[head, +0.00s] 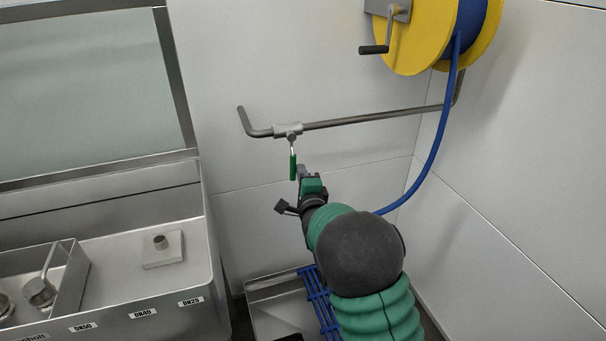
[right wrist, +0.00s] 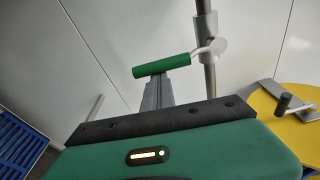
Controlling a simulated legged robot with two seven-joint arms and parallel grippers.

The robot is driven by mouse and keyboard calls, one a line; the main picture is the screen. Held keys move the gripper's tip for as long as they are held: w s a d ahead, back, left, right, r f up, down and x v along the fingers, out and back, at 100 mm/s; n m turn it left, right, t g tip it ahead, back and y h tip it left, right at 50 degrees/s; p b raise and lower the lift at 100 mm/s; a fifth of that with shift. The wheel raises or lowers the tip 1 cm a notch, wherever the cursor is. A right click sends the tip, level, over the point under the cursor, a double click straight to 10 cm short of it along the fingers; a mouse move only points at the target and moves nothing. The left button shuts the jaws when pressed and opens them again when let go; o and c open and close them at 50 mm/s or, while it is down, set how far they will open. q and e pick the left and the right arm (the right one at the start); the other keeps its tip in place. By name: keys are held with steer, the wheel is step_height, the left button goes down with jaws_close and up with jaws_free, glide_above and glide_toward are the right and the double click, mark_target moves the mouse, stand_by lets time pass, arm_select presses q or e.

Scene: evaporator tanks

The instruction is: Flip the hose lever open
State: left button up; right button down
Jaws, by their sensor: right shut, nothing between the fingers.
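The hose lever has a green handle (head: 293,166) that hangs down from a metal valve (head: 288,130) on the wall pipe. In the right wrist view the green handle (right wrist: 164,66) lies across the picture, with its bent metal arm running right to the valve (right wrist: 208,28). My right gripper (head: 301,171) is shut and empty, with its tips close to the handle's right side in the head view. In the right wrist view the fingers (right wrist: 157,91) end just at the handle; I cannot tell whether they touch it. My left gripper is not in view.
The grey pipe (head: 375,117) runs along the wall towards a yellow hose reel (head: 415,35) with a crank. A blue hose (head: 435,150) hangs from the reel behind my right arm. A metal tank bench (head: 150,285) stands at left. A blue grate (head: 318,300) lies below.

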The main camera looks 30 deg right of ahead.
steer(key=shift+a, duration=0.2)
steer(key=shift+w+a+f+m+b, duration=0.1)
steer(key=shift+w+a+m+b, duration=0.05)
steer(key=shift+a+m+b, duration=0.4)
steer(key=shift+w+a+f+m+b, duration=0.1)
steer(key=shift+a+m+b, duration=0.2)
steer(key=shift+m, duration=0.35)
steer(key=w+a+r+m+y+b, duration=0.2)
steer(key=a+r+m+b, duration=0.6)
steer(key=m, duration=0.5)
steer(key=shift+m+g+y+b, duration=0.3)
steer(key=shift+y+b, duration=0.2)
steer(key=shift+b, duration=0.4)
steer(key=shift+a, duration=0.1)
